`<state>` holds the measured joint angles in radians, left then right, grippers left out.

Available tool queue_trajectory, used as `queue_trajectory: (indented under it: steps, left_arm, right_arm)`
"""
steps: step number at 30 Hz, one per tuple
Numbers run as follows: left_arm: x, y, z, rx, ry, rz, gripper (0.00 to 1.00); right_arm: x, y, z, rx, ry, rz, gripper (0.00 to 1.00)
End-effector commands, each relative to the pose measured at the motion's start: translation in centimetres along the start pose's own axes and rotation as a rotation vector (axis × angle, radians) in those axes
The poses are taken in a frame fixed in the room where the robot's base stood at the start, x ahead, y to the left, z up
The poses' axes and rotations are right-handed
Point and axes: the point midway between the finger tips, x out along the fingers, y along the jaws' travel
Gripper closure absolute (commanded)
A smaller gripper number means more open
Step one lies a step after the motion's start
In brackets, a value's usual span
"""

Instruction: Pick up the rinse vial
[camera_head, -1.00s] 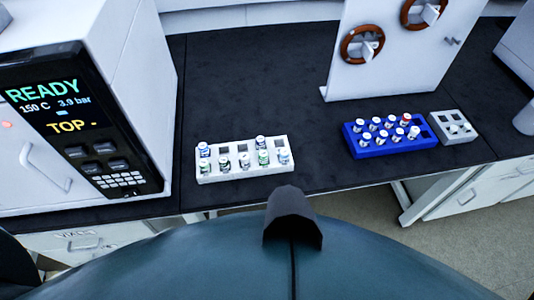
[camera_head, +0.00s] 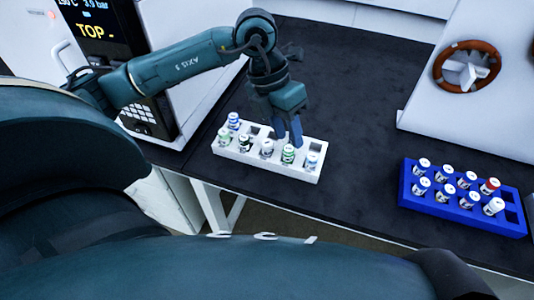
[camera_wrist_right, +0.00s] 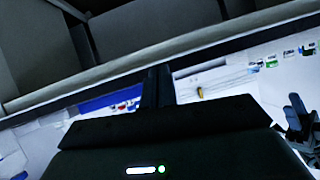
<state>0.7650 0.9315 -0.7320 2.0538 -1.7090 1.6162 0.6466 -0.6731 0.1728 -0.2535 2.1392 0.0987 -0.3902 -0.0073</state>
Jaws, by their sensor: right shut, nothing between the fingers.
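A white rack (camera_head: 228,154) on the dark bench holds several capped vials, one of them green-labelled (camera_head: 288,155). The labels are too small to tell which is the rinse vial. My left gripper (camera_head: 288,132) points down over the rack's back row, right of centre. Its fingers cover the place there, so a vial between them cannot be made out. My right gripper (camera_wrist_right: 158,88) shows in the right wrist view with its fingers together and empty, away from the racks.
A blue rack (camera_head: 415,203) with several vials, one red-capped (camera_head: 489,186), stands at the right. A white panel with a brown-ringed knob (camera_head: 466,66) stands behind it. An instrument with a lit display (camera_head: 90,32) is at the left. Bench between the racks is clear.

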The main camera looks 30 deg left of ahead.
Motion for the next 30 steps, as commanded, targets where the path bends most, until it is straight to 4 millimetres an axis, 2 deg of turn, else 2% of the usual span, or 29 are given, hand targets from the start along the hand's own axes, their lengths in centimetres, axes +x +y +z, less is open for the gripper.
queue_trajectory:
  steps: [1,3,6,8,18,25,30]
  left_arm:
    - [-0.9,2.4,0.2,-0.019,-0.016,0.117,0.64]
    - [-2.3,4.7,0.2,-0.050,-0.027,0.233,0.64]
    - [-3.2,6.3,0.2,-0.079,-0.034,0.319,0.64]
    - [-3.0,6.9,0.2,-0.087,-0.035,0.339,0.64]
    - [2.7,8.8,0.3,-0.086,-0.034,0.338,0.64]
    - [4.2,9.3,0.4,-0.084,-0.034,0.337,0.64]
    - [6.7,9.8,0.4,-0.084,-0.032,0.335,0.64]
  right_arm:
    - [0.2,-0.1,0.5,0.005,0.003,-0.004,1.00]
    - [0.2,-0.3,0.4,0.010,0.008,-0.008,1.00]
    - [0.1,-0.5,0.1,0.013,0.017,-0.012,1.00]
    - [0.1,-0.5,0.0,0.013,0.019,-0.013,1.00]
    - [0.1,-0.5,0.0,0.013,0.018,-0.013,1.00]
    - [0.1,-0.5,0.0,0.012,0.016,-0.011,1.00]
    - [-0.1,-0.4,-0.2,0.003,0.014,-0.008,1.00]
